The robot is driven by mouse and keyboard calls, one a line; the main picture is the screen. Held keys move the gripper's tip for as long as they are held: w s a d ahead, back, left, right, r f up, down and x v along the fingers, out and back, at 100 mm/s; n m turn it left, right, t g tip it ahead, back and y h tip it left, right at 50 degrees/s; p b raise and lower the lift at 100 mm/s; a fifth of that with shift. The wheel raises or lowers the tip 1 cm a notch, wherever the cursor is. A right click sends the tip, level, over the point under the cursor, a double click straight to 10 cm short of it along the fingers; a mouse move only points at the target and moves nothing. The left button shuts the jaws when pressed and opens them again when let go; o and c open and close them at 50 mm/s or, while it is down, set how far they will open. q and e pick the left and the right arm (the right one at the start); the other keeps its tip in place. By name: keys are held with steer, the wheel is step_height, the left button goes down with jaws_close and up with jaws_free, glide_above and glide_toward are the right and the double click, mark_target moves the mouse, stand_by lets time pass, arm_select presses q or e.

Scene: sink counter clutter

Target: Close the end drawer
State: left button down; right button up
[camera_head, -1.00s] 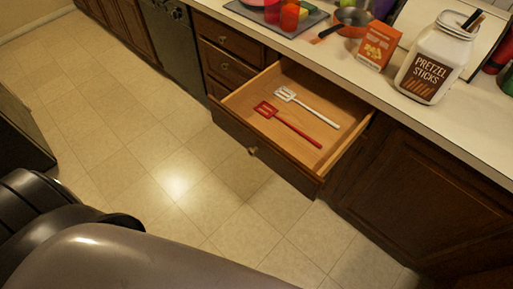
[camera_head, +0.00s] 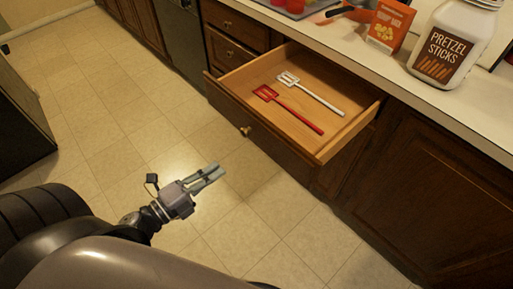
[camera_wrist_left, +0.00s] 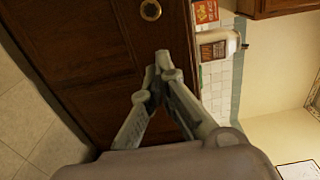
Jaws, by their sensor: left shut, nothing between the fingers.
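The end drawer (camera_head: 322,153) is pulled well out from the counter in the head view. A red slotted spatula (camera_head: 290,110) and a white slotted spatula (camera_head: 311,95) lie inside it. My left gripper (camera_head: 218,172) is in front of the cabinets, to the left of the open drawer and apart from it. Its fingers are shut and empty. In the left wrist view, the shut fingertips (camera_wrist_left: 162,58) point toward a dark wood front with a round brass knob (camera_wrist_left: 150,10). My right gripper is not in view.
A pretzel sticks jar (camera_head: 447,45) and an orange box (camera_head: 389,25) stand on the counter above the drawer. A closed cabinet door (camera_head: 440,190) is right of it. The tiled floor (camera_head: 130,140) in front is clear.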

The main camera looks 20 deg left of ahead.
mark_target(262, 137)
arm_select(q)
steer(key=p+x, duration=0.1)
steer(key=x, duration=1.2)
steer(key=shift+a+r, duration=0.1)
steer(key=shift+a, duration=0.1)
steer(key=shift+w+d, duration=0.2)
steer(key=shift+w, duration=0.2)
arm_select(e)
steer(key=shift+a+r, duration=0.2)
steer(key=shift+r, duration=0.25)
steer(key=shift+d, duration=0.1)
